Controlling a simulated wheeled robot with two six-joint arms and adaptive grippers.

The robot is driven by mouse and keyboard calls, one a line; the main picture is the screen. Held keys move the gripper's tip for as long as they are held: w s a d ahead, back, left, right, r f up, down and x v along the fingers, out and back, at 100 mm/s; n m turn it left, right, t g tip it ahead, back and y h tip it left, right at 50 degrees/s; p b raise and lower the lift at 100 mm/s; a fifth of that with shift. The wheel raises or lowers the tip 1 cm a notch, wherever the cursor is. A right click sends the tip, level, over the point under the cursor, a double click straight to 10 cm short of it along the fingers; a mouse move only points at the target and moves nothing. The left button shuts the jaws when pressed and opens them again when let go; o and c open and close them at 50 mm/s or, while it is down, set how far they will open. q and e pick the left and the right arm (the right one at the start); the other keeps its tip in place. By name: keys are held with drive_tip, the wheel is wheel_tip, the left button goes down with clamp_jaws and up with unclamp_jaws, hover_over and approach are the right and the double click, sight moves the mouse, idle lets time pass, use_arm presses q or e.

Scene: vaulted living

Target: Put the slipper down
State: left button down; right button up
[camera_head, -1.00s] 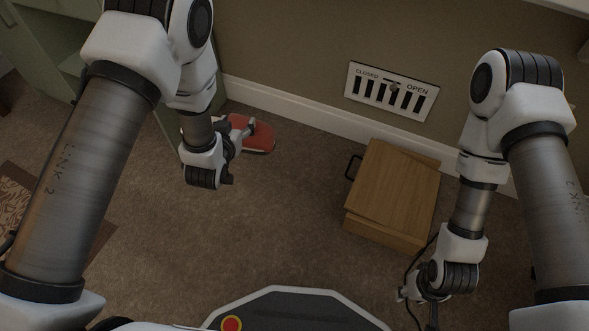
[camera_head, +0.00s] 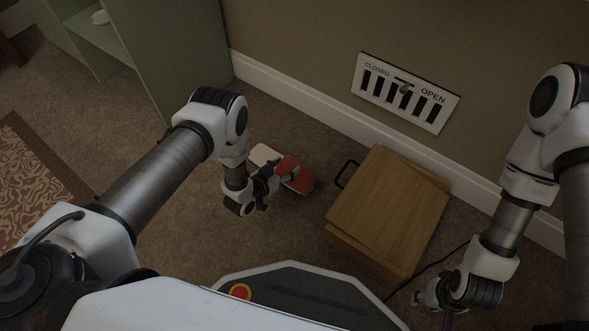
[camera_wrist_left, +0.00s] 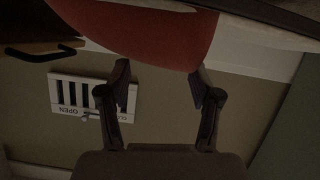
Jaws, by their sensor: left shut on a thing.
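The slipper has a red front (camera_head: 300,180) and a pale part (camera_head: 262,154) at its left end. In the head view it is left of the wooden box. My left gripper (camera_head: 283,174) is shut on the slipper. In the left wrist view the slipper (camera_wrist_left: 150,36) spans the top, and the two fingers of my left gripper (camera_wrist_left: 160,82) reach up to its edge. I cannot tell how high it is above the carpet. My right gripper (camera_head: 428,300) is low at the right; its fingers are too small and dark to read.
A wooden box (camera_head: 385,208) with a black handle stands on the carpet close to the slipper's right. A wall vent (camera_head: 405,92) and white baseboard (camera_head: 300,98) are behind. A green cabinet (camera_head: 175,50) and patterned rug (camera_head: 38,185) are at the left. Carpet between rug and cabinet is clear.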

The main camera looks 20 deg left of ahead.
sight(294, 160)
use_arm(q)
drive_tip(key=x, duration=0.2)
drive_tip(key=b+x, duration=0.1)
drive_tip(key=x, duration=0.1)
drive_tip(key=shift+d+r, duration=0.15)
drive_tip(key=shift+r, duration=0.2)
drive_tip(key=shift+w+d+f+b, duration=0.1)
drive_tip(key=shift+w+f+b, duration=0.2)
drive_tip(key=shift+b, duration=0.15)
wheel_tip(294, 160, down, 3)
drive_tip(key=shift+r+b, duration=0.1)
drive_tip(key=shift+b, duration=1.1)
drive_tip(key=shift+r, duration=0.15)
drive_tip(key=shift+c, duration=1.1)
unclamp_jaws()
use_arm(e)
wheel_tip(294, 160, down, 5)
drive_tip(key=shift+w+f, duration=0.1)
drive_tip(key=shift+w, duration=0.05)
